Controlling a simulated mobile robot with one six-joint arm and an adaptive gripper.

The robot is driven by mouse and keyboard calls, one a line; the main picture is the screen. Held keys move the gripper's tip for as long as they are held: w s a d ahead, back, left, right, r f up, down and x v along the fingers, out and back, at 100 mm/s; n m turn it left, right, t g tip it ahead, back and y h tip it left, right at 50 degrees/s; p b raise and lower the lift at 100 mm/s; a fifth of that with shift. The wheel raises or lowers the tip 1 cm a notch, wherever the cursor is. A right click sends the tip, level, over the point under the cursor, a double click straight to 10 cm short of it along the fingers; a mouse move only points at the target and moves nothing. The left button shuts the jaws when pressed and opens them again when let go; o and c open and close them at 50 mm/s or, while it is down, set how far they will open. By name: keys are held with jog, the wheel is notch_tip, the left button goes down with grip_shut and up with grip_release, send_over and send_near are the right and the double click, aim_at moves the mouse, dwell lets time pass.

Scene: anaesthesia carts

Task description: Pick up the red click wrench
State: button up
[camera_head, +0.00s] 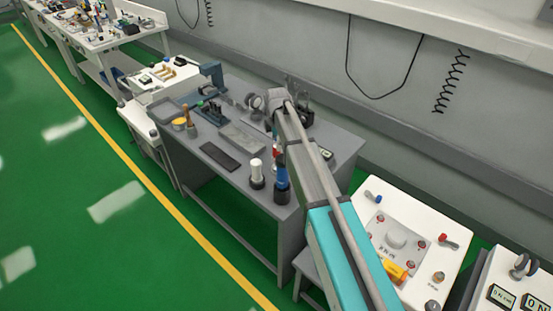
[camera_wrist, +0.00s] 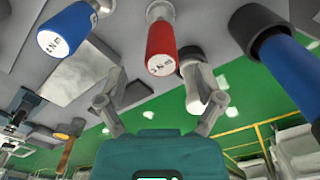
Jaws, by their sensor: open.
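The red click wrench (camera_wrist: 160,42) shows in the wrist view at the top centre, its round white end face towards the camera. It lies ahead of my gripper (camera_wrist: 160,88), whose two fingers are spread apart with nothing between them. In the head view only a small red part of the wrench (camera_head: 275,153) shows beside my arm, on the grey workbench (camera_head: 218,173). My arm hides much of that spot and my gripper there.
In the wrist view a blue wrench (camera_wrist: 68,30) is left of the red one and a larger blue handle (camera_wrist: 290,75) is at right. A white-and-black cylinder (camera_wrist: 195,88) stands close by the right finger. In the head view, a dark flat plate (camera_head: 220,155) lies on the bench.

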jog(key=shift+f, duration=0.1)
dwell(0.3)
jog(key=shift+s+f+b, duration=0.1)
jog(key=shift+f+b, duration=2.4)
jog(key=shift+b, duration=0.1)
grip_shut()
